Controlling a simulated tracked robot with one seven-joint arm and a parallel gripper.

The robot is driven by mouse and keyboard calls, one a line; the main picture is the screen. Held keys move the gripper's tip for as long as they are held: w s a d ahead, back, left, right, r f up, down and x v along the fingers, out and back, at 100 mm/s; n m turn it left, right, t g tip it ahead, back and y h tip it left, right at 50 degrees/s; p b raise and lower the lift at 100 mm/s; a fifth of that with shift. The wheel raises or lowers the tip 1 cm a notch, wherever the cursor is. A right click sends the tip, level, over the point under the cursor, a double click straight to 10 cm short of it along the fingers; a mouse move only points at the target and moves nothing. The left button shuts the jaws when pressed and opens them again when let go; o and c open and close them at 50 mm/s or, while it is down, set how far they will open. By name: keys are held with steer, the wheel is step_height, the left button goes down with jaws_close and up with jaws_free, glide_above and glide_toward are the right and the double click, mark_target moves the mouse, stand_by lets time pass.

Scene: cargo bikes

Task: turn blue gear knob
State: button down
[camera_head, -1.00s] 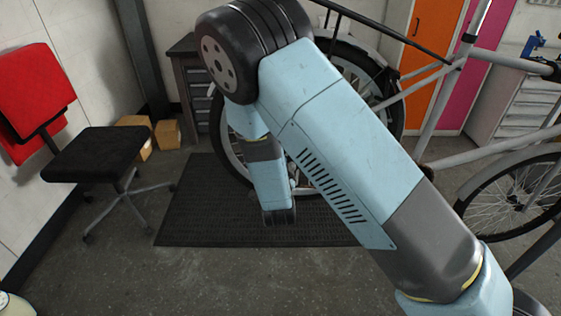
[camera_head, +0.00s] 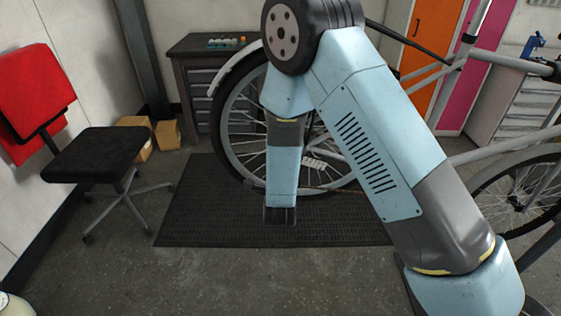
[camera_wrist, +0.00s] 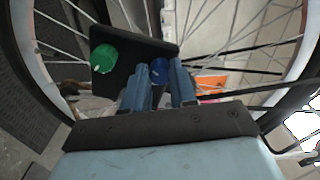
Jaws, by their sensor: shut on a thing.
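The blue gear knob (camera_wrist: 158,69) shows in the wrist view, between the two blue fingers of my gripper (camera_wrist: 160,80). My gripper is shut on it, and the fingers hide its sides. The knob sits at the lower edge of a dark panel (camera_wrist: 143,46). A green knob (camera_wrist: 103,58) with a pale mark sits on the same panel, to the left of the fingers and apart from them. In the head view my arm hangs down in front of the bike wheel, and neither my fingers nor the blue knob can be made out there.
A spoked bike wheel (camera_head: 228,130) stands behind my arm, over a black mat (camera_head: 205,200). Its rim and spokes surround my gripper in the wrist view. The floor in front is clear.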

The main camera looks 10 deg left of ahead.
steer(key=shift+d+f, duration=0.1)
steer(key=shift+d, duration=0.1)
steer(key=c, duration=1.2)
jaws_free()
steer(key=o, duration=0.3)
steer(key=shift+a, duration=0.1)
steer(key=v, duration=1.3)
steer(key=shift+s, duration=0.35)
